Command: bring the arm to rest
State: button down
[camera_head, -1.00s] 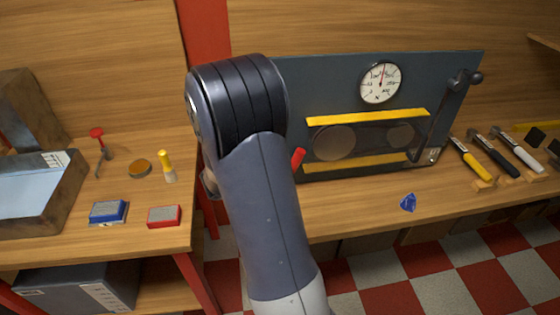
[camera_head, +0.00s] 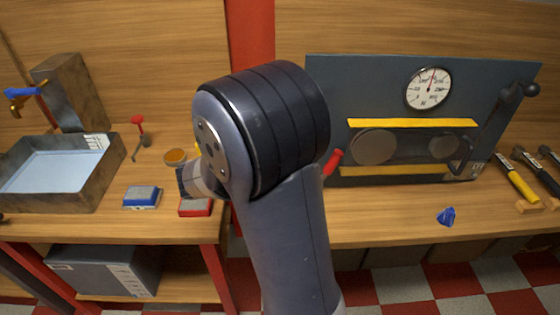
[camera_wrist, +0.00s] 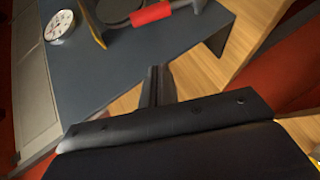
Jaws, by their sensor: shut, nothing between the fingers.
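My arm (camera_head: 285,210) stands bent in the middle of the head view, its large dark joint in front of the gap between the two benches. My gripper is hidden in the head view. In the wrist view the gripper's two dark fingers (camera_wrist: 158,86) are together with nothing between them. Beyond them in the wrist view are the dark panel (camera_wrist: 105,70), its gauge (camera_wrist: 59,26) and a red handle (camera_wrist: 151,13). The fingers appear apart from these.
The dark panel (camera_head: 325,90) stands on the right bench with a blue lump (camera_head: 446,216) before it. The left bench holds a tray (camera_head: 100,185), a blue block (camera_head: 142,197), and a red block (camera_head: 196,208) close to my arm in the picture. Checkered floor shows below.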

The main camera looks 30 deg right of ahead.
jog(key=s+p+x, duration=0.2)
jog(key=x, duration=1)
jog(key=shift+s+d+f, duration=0.15)
jog(key=shift+s+d, duration=0.15)
jog(key=shift+d, duration=0.05)
